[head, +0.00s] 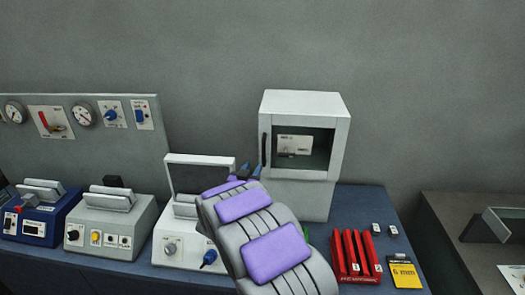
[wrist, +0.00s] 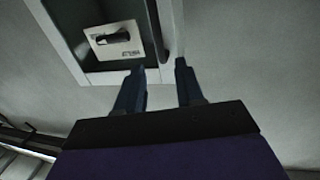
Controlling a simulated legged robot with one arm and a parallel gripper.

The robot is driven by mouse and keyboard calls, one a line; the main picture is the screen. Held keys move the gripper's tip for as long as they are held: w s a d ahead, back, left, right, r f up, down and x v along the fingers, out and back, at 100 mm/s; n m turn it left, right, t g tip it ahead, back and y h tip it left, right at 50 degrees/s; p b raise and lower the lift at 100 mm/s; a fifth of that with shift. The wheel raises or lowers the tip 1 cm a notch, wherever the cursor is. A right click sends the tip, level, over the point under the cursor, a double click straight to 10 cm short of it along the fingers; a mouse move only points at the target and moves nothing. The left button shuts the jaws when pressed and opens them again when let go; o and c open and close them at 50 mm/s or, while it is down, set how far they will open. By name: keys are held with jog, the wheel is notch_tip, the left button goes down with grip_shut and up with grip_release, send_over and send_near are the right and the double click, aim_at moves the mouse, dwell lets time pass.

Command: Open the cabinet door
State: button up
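The white cabinet (head: 305,189) stands on the blue bench in the head view. Its door (head: 341,150) looks shut and has a dark window with a pale plate behind it. A black vertical handle (head: 264,149) is on the door's left side. My gripper (head: 250,171) is just below and left of the handle, partly hidden by my arm. In the wrist view the fingers of my gripper (wrist: 160,66) are apart, at the cabinet's edge. A dark upright bar, likely the handle (wrist: 155,30), lies ahead between the fingertips. I cannot tell whether they touch it.
A white box with a raised lid (head: 198,160) stands left of my arm. A grey box (head: 110,222) and a blue box (head: 38,215) are farther left. A red rack (head: 355,257) and a yellow card (head: 403,274) lie at the right. The wall is behind.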

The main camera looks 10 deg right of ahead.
aim_at(263, 152)
jog(key=p+x, duration=0.1)
jog(key=x, duration=1.2)
jog(key=shift+s, duration=0.1)
grip_shut()
